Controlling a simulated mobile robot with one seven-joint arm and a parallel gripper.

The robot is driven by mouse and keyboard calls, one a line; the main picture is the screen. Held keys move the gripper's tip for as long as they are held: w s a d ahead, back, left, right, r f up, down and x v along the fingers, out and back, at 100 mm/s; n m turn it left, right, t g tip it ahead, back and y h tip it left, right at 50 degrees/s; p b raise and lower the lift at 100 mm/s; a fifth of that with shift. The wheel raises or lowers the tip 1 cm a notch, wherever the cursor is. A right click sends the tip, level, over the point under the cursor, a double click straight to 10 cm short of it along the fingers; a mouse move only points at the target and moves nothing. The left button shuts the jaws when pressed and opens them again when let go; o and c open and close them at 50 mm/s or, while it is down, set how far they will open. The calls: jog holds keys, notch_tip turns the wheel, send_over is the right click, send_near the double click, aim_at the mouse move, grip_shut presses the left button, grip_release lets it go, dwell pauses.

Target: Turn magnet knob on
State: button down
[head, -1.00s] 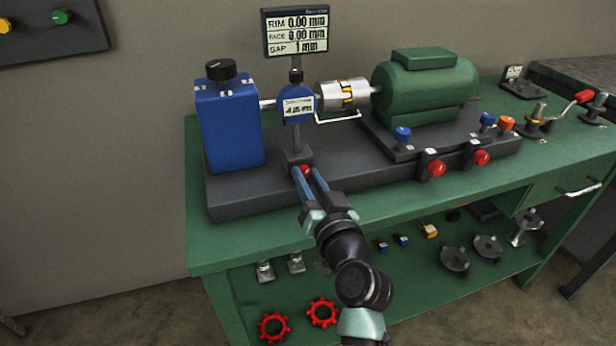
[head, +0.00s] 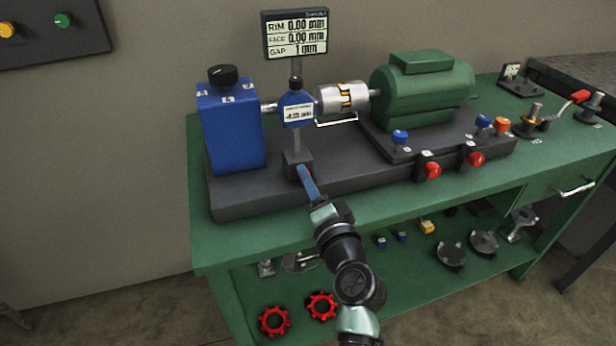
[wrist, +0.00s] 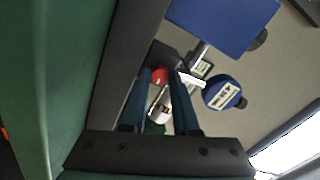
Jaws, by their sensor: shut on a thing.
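The small red magnet knob (wrist: 159,75) shows between my fingertips in the wrist view. It sits on the dark block-shaped magnet base (head: 297,158) of the blue dial indicator (head: 296,108), on the bench's front side. My gripper (head: 304,172) reaches up to that base from the front, its two blue fingers shut on the knob. In the head view the fingers overlap edge-on and hide the knob. Which way the knob is set cannot be read.
A blue housing (head: 231,126) stands left of the indicator; a silver coupling (head: 341,97) and green motor (head: 425,91) stand right. Two other red knobs (head: 432,170) (head: 476,159) are on the plinth's right front. The green tabletop (head: 240,235) is clear in front.

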jog(key=shift+m, duration=0.5)
jog(key=c, duration=0.7)
grip_release()
jog(key=shift+o, duration=0.2)
